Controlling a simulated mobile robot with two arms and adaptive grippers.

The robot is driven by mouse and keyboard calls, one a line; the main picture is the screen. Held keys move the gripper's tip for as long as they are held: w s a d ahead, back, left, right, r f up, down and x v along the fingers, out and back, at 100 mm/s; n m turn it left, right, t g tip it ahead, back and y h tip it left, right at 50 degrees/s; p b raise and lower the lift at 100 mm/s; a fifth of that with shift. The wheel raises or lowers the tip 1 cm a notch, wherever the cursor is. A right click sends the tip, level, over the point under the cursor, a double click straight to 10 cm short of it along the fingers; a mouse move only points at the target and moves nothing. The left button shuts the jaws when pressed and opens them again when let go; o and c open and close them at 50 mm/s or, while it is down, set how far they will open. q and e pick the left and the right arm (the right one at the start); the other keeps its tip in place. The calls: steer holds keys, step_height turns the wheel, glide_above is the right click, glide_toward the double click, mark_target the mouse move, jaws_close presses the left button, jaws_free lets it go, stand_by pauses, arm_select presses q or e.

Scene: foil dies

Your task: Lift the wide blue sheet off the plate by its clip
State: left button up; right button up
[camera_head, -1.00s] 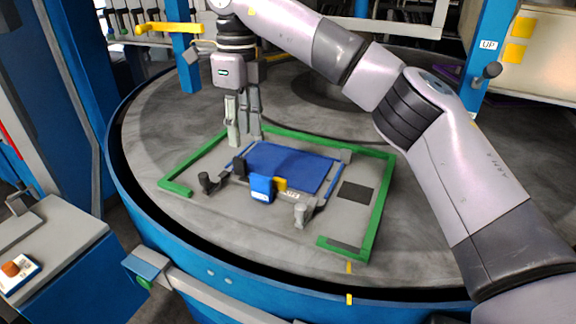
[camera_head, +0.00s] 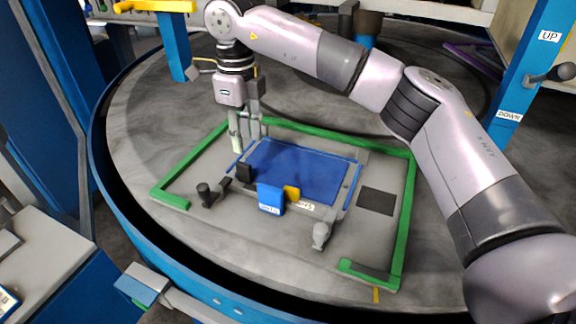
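The wide blue sheet (camera_head: 300,172) lies flat on the grey plate (camera_head: 330,250), inside a green frame. A blue clip (camera_head: 270,199) with a small white label stands at the sheet's front edge. A yellow piece (camera_head: 292,193) sits just right of it, partly behind it. The label is too small to read surely. My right gripper (camera_head: 246,142) points down at the sheet's back left corner, apart from the clip. Its fingers look parted, with nothing seen between them. My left gripper is not in view.
The green frame (camera_head: 403,225) edges the plate on several sides. A dark knob (camera_head: 204,192) and a grey knob (camera_head: 320,233) stand near the front. A dark square (camera_head: 377,200) lies right of the sheet. The round grey table (camera_head: 135,130) has bare room around the plate.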

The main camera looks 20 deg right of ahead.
mark_target(249, 166)
steer(key=f, duration=0.2)
steer(key=shift+w+f, duration=0.2)
steer(key=shift+f, duration=0.2)
steer(key=shift+s+f+p, duration=0.15)
steer(key=shift+f+p, duration=0.15)
steer(key=shift+f, duration=0.15)
steer(key=shift+s+f, duration=0.15)
steer(key=shift+f, duration=0.2)
steer(key=f, duration=0.1)
steer(key=f+p, duration=0.2)
steer(key=shift+s+d+f, duration=0.15)
steer(key=shift+s+f, duration=0.1)
steer(key=shift+f, duration=0.4)
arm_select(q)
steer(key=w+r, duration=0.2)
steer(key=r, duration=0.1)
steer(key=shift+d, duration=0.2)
arm_select(e)
steer(key=shift+c, duration=0.2)
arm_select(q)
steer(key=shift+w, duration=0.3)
arm_select(e)
jaws_close()
